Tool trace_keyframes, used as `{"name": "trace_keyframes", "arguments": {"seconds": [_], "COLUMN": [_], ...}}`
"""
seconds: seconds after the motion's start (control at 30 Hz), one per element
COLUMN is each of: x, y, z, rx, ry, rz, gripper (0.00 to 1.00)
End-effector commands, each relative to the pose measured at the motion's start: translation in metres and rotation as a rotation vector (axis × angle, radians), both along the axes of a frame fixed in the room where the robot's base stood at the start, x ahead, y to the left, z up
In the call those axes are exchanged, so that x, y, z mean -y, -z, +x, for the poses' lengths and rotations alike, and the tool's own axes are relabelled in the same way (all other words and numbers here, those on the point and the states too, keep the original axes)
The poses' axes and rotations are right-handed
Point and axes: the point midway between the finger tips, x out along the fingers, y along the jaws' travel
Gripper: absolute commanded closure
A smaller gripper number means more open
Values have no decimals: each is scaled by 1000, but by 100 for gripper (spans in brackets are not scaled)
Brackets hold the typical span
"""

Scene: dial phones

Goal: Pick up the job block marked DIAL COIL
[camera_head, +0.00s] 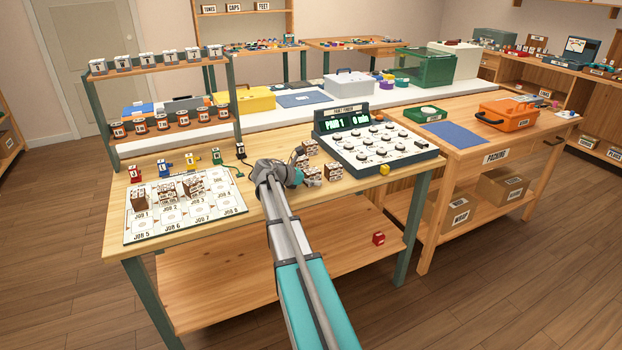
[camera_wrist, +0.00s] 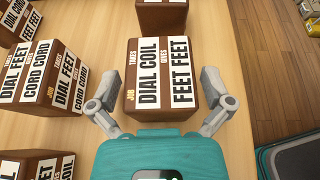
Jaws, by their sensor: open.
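The brown job block marked DIAL COIL and FEET FEET (camera_wrist: 162,72) lies in the middle of the wrist view with its white labels facing up. My gripper (camera_wrist: 162,88) is open, with one grey finger on each side of this block's near part. A narrow gap shows at each side, and I cannot tell whether either finger touches it. In the head view my gripper (camera_head: 296,176) is over the bench beside a cluster of brown blocks (camera_head: 333,172). Their labels are too small there to tell which is DIAL COIL.
A block marked DIAL FEET and CORD CORD (camera_wrist: 45,75) lies close left. Another block (camera_wrist: 160,14) is just beyond. The phone tester (camera_head: 376,143) stands right of the cluster. The job board (camera_head: 185,235) with several blocks is at left. A red block (camera_head: 378,239) lies on the lower shelf.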

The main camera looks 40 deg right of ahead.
Motion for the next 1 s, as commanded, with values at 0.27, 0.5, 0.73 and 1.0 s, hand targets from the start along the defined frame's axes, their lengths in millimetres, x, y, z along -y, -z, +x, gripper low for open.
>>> {"name": "trace_keyframes", "arguments": {"seconds": [0.27,0.5,0.73,1.0], "x": [0,0,0,0], "y": [0,0,0,0], "z": [0,0,0,0], "rx": [0,0,0,0], "ry": [0,0,0,0], "rz": [0,0,0,1], "gripper": [7,52,84,85]}}
